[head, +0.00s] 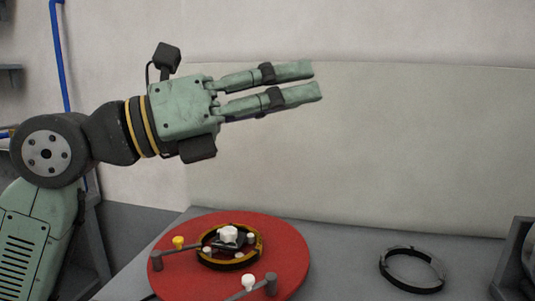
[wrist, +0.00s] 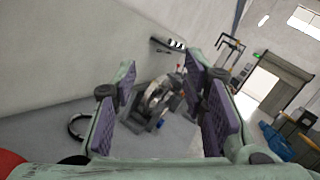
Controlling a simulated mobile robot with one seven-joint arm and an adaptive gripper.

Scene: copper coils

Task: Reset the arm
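My gripper (head: 317,81) is raised well above the grey table in the head view, with its fingers pointing right and spread apart. In the wrist view the two purple-padded fingers (wrist: 165,105) stand apart with nothing between them. A red round plate (head: 290,250) lies on the table below my gripper. It bears a black and brass ring (head: 259,249) with white knobs and a yellow knob (head: 178,242) beside it. A separate dark ring (head: 412,268) lies on the table to the right, and it also shows in the wrist view (wrist: 75,127).
A dark machine part (head: 518,262) stands at the table's right edge, and grey machinery (wrist: 158,100) shows in the wrist view. A pale wall panel (head: 400,150) rises behind the table. The table (head: 345,275) is clear between the plate and the dark ring.

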